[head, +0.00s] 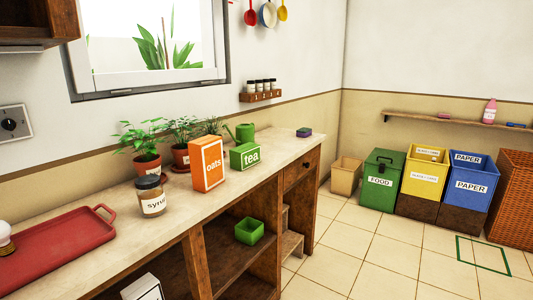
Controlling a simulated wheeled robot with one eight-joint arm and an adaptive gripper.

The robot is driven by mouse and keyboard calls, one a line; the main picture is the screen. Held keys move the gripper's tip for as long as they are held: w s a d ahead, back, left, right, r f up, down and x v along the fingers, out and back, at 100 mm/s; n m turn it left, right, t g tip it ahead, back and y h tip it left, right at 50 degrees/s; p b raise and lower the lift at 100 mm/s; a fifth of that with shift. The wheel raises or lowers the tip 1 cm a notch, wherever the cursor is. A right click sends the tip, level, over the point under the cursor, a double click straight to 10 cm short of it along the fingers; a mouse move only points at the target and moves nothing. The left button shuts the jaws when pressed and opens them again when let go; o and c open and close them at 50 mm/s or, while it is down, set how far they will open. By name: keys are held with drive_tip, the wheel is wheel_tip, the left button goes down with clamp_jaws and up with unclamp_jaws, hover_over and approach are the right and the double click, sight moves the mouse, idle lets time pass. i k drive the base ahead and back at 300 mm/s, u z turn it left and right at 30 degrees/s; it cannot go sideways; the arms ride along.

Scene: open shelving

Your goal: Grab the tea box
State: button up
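The tea box (244,156) is a small green box with a white "tea" label on its front. It lies on the pale countertop (122,228), near the front edge, just right of the orange oats box (207,164). My gripper is not in view.
Potted plants (147,163) stand along the wall. A syrup jar (151,196) and red tray (65,250) are to the left. A purple-topped item (304,132) sits at the counter's far end. Tiled floor (385,240) is clear in front of the bins (381,182).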

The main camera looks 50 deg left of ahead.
sight(242, 158)
drive_tip(key=i, duration=1.95)
drive_tip(key=u, duration=3.65)
drive_tip(key=i, duration=1)
drive_tip(key=z, duration=0.05)
